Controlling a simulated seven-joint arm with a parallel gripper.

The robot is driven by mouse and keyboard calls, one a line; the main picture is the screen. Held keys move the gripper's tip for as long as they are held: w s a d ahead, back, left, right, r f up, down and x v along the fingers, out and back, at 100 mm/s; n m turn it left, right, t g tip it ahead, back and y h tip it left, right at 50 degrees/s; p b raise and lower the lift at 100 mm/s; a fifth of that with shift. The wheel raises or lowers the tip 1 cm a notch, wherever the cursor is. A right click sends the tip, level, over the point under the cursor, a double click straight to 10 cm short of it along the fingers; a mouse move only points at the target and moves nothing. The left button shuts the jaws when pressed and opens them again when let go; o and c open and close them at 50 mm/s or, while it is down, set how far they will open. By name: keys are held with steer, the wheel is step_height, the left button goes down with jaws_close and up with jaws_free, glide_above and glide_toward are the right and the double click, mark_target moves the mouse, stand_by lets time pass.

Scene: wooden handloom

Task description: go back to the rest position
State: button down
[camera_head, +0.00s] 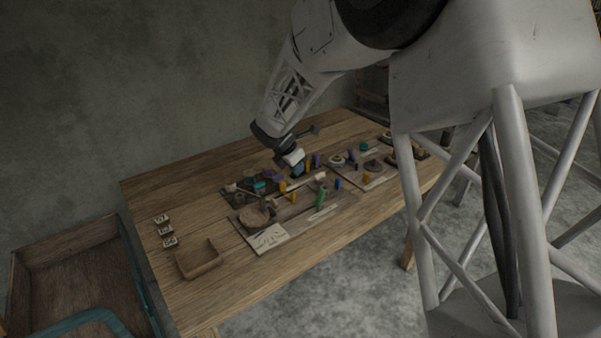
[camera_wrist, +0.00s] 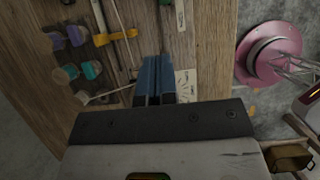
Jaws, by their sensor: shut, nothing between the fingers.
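My gripper (camera_head: 299,168) hangs over the back middle of the wooden table (camera_head: 175,190), above or beside several small coloured pieces. Its blue fingers are together with nothing between them; they also show in the wrist view (camera_wrist: 154,80). In the wrist view, an orange-yellow piece (camera_wrist: 115,36) lies on the dark boards left of the fingertips. I cannot tell how high the fingers are above the pieces. My arm comes down from the upper right in the head view.
A green piece (camera_head: 321,198) stands near the middle, and a pale marked card (camera_head: 268,239) lies at the front. A small wooden frame (camera_head: 200,262) and several tiles (camera_head: 166,230) lie at the left. A wooden bin (camera_head: 75,240) is beyond the left edge. The table's back left is clear.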

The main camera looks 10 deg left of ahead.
steer(key=shift+r, duration=0.15)
steer(key=shift+s+r, duration=0.1)
steer(key=s+d+r+m+g+y, duration=0.1)
steer(key=s+d+r+m, duration=0.6)
steer(key=s+d, duration=0.35)
steer(key=s+d+r+m, duration=0.7)
steer(key=s+d, duration=0.3)
steer(key=d, duration=0.1)
steer(key=s+d+m, duration=0.3)
steer(key=s+m, duration=0.1)
steer(key=s, duration=0.4)
steer(key=s+d+m+y, duration=0.1)
steer(key=s+d+m, duration=0.2)
steer(key=s, duration=0.5)
steer(key=s+d+m+y, duration=0.1)
steer(key=s+d+m, duration=0.2)
steer(key=s+m, duration=0.3)
steer(key=shift+s+d+f, duration=0.3)
steer(key=shift+s+f, duration=0.05)
steer(key=shift+s, duration=1.1)
steer(key=shift+w, duration=0.1)
